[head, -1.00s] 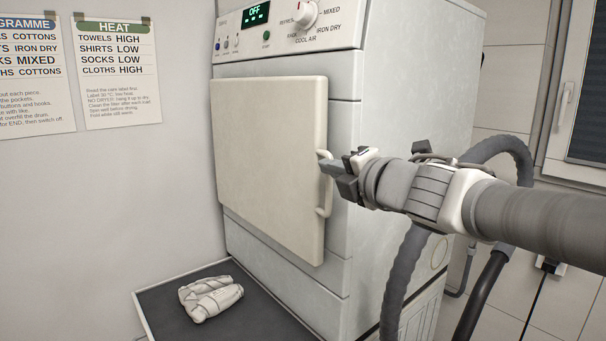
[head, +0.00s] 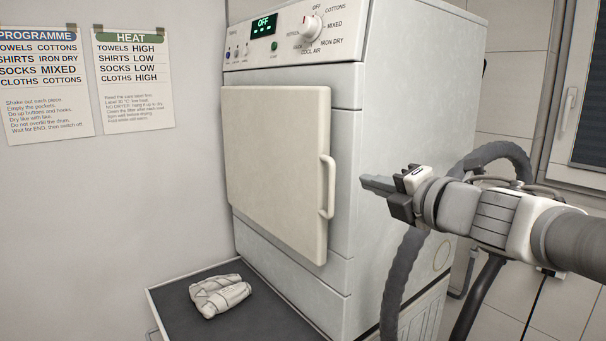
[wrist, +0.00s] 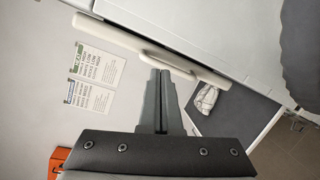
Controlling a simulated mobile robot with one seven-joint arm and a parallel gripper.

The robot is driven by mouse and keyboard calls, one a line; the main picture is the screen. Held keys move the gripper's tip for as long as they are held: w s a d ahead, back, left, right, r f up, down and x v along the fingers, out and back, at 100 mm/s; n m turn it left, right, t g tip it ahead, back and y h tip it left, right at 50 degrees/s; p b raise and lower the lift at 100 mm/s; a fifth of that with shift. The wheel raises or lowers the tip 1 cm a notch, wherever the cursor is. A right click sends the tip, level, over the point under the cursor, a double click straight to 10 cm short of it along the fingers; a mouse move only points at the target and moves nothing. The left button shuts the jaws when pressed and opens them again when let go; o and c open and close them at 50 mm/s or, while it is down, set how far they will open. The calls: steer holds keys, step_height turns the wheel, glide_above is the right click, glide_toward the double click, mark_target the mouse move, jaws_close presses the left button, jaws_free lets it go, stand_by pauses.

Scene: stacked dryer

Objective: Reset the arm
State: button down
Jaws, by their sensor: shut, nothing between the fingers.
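My gripper (head: 366,184) is shut and empty, in front of the dryer and to the right of the door handle (head: 328,187), with a clear gap between them in the head view. In the wrist view my gripper (wrist: 160,74) shows its two fingers together, pointing toward the door edge. The handle also shows in the wrist view (wrist: 167,66).
The white dryer (head: 405,130) has a display reading OFF and a dial (head: 312,27). Folded light cloths (head: 219,296) lie on a dark tray (head: 180,318) below the door. Wall posters (head: 134,80) hang at left. A window (head: 588,110) is at right.

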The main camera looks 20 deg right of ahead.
steer(key=s+d+f+m+g+h, duration=0.2)
steer(key=s+f+m+g+h, duration=0.25)
steer(key=m, duration=1.05)
steer(key=s+a+f+m+g+y, duration=0.1)
steer(key=s+a+f+m+g, duration=0.5)
steer(key=s+a+f, duration=0.8)
steer(key=m, duration=0.3)
steer(key=shift+y, duration=0.35)
